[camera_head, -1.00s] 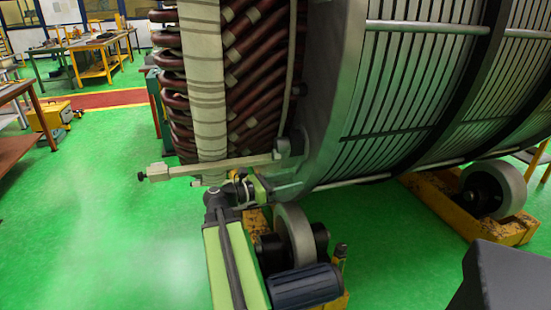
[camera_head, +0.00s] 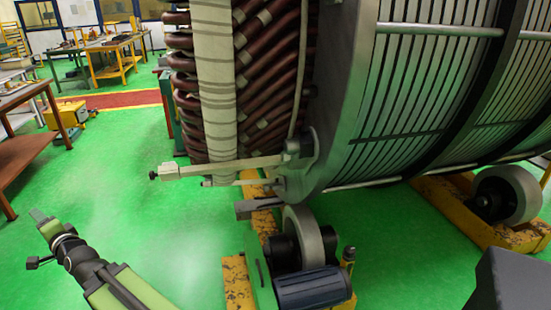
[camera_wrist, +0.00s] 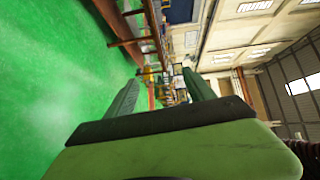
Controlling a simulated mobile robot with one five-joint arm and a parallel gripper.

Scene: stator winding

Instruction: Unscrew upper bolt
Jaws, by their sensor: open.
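A pale horizontal clamp bar (camera_head: 215,167) sticks out to the left from the stator's end ring in the head view. A small dark bolt end (camera_head: 153,175) sits at its left tip. A shorter lower rod (camera_head: 225,183) runs just beneath it. I cannot make out any thread. My gripper (camera_head: 40,217) is at the lower left, over the green floor, well left of and below the bar. It is open and empty. In the wrist view its two dark fingers (camera_wrist: 162,92) stand apart with nothing between them; no bolt shows there.
The stator (camera_head: 400,110) with its banded windings (camera_head: 215,90) fills the centre and right. It rests on rollers (camera_head: 302,236) in yellow frames (camera_head: 236,283). Workbenches (camera_head: 120,60) and a yellow box (camera_head: 66,112) stand at left. The floor around my gripper is clear.

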